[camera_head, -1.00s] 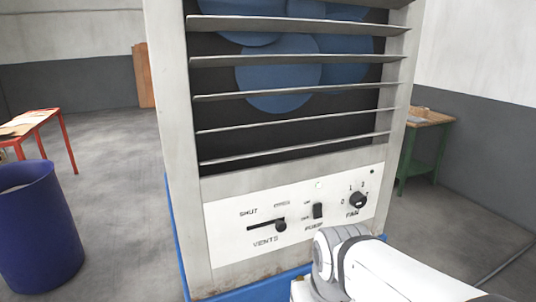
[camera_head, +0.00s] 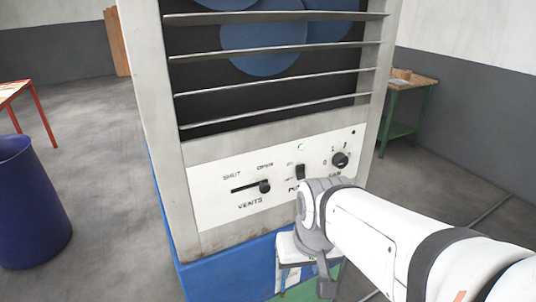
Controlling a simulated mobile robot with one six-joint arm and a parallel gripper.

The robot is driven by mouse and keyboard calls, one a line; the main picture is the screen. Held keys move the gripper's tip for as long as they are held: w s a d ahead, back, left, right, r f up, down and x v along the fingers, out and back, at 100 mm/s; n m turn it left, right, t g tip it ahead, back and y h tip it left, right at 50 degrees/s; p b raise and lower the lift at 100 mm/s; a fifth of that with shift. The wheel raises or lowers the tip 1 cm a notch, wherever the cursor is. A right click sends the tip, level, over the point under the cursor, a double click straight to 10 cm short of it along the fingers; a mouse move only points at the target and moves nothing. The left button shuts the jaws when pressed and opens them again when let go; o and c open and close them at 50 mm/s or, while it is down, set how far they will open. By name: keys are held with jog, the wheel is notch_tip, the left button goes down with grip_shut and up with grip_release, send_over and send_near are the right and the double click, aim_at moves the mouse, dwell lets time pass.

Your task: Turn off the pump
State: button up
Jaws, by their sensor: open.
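A large pale metal cooler with dark slats (camera_head: 160,130) fills the middle of the view. Its white control panel (camera_head: 220,210) faces me. The pump switch (camera_head: 300,172), a small black rocker, sits mid-panel; its setting is too small to tell. A small greenish lamp (camera_head: 300,147) shows above it. The "PUMP" label is partly hidden by my arm. My white and grey arm reaches in from the right, with a grey joint in front of the panel's lower edge. My gripper's fingers cannot be made out.
A vents slider (camera_head: 264,186) sits left of the switch, at the OPEN end; a black fan knob (camera_head: 340,160) sits right. The cooler stands on a blue base (camera_head: 220,272). A blue bin (camera_head: 32,215) and red table (camera_head: 28,95) are left; a green-legged bench (camera_head: 408,95) is right.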

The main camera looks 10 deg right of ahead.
jog(key=w+d+r+m+p, duration=0.1)
jog(key=w+r+m, duration=0.1)
jog(key=w+d+r+m+t+y+p, duration=0.1)
jog(key=w+r+m, duration=0.1)
jog(key=w+m, duration=0.1)
jog(key=w+d+r+m+t+y+p, duration=0.1)
jog(key=w+r+m, duration=0.1)
jog(key=w, duration=0.1)
jog(key=shift+d+r+m+p, duration=0.25)
jog(key=shift+r+m+p, duration=0.05)
jog(key=shift+r, duration=0.05)
jog(key=c, duration=0.6)
jog(key=w+d+r+m+t, duration=0.1)
jog(key=w+d+m, duration=0.1)
jog(key=w+d+r+m+t+p, duration=0.1)
jog(key=w+d+r+m, duration=0.1)
jog(key=d, duration=0.1)
jog(key=w+d+r+m+t+p, duration=0.1)
jog(key=d+r+m, duration=0.1)
jog(key=shift+w+d+r+m+t, duration=0.15)
jog(key=shift+w+d+m+t, duration=0.25)
grip_shut()
